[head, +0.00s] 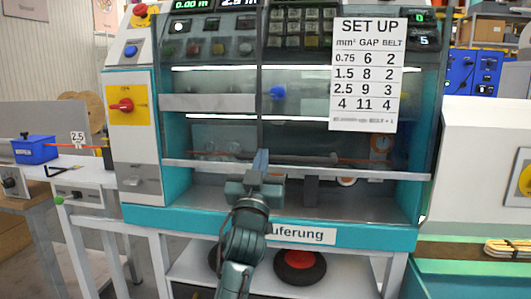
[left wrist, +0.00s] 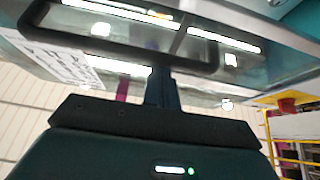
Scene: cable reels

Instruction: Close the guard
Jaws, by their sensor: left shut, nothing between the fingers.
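The guard (head: 220,140) is a clear panel across the front of the teal and grey machine, with a white set-up sheet (head: 367,75) on its right half. A pale rail (head: 320,176) runs along its lower part, and an open gap shows between this rail and the machine's teal front edge (head: 160,215). My left gripper (head: 261,162) is shut and empty, pointing up at the middle of the front by the rail. In the left wrist view, its fingers (left wrist: 160,88) reach up to a dark bar (left wrist: 120,42); I cannot tell whether they touch. My right gripper is not in view.
A control panel with a red knob (head: 122,105) is on the machine's left. A side table with a blue box (head: 34,150) stands further left. Reels, one with a red centre (head: 300,262), lie on the shelf below. A white machine (head: 480,170) stands at right.

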